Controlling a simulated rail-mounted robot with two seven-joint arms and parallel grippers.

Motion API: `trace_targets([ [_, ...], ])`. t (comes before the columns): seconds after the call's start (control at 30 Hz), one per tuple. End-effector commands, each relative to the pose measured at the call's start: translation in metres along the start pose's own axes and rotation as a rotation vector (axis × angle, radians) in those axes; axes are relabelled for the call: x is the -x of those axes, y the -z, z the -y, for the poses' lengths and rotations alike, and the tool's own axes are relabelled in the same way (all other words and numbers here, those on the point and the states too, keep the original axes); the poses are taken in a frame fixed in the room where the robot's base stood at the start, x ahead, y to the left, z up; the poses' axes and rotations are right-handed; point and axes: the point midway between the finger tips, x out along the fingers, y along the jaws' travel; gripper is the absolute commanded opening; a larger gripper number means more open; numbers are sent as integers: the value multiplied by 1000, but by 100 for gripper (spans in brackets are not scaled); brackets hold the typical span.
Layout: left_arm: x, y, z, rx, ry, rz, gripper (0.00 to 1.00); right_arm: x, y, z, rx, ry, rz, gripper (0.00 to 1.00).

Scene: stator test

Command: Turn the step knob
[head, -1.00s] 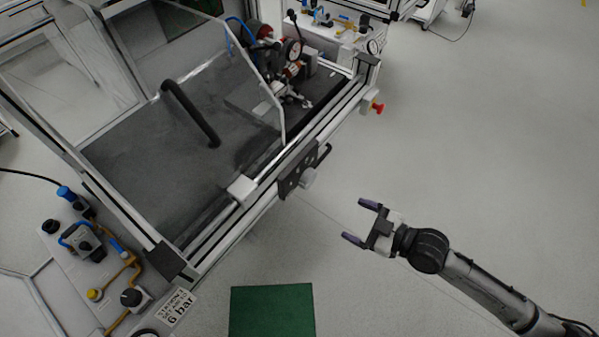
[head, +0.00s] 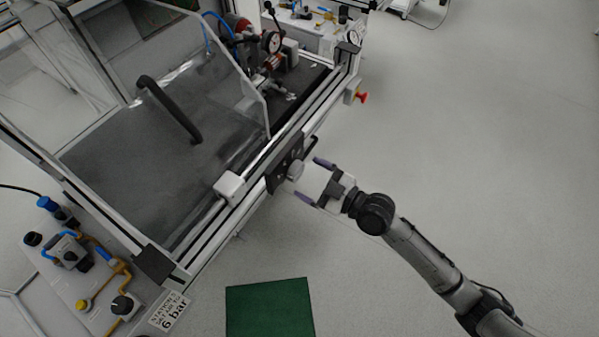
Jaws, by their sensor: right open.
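The step knob, a light grey round knob (head: 295,170), sticks out from a dark panel (head: 282,166) on the front rail of the test station. One finger is on the upper side and one on the lower side, and the tips lie close to the knob. I cannot tell whether they touch it. My left gripper is not in view.
The station (head: 130,190) has a clear guard with a black handle (head: 170,108). A red emergency knob (head: 361,97) juts out at the far corner. A pneumatic panel (head: 100,285) is at lower left. A green mat (head: 269,308) lies on the floor. The floor at right is free.

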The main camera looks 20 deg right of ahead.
Motion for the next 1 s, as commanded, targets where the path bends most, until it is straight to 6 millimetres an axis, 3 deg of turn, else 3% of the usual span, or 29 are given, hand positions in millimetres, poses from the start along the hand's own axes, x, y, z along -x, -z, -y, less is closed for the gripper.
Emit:
trace_targets([
  [0.3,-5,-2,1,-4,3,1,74,-31,0,0,-1,0,-1,84],
  [0.7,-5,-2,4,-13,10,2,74,-35,0,0,-1,1,0,84],
  [1.0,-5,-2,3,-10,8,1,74,-35,0,0,-1,1,0,57],
])
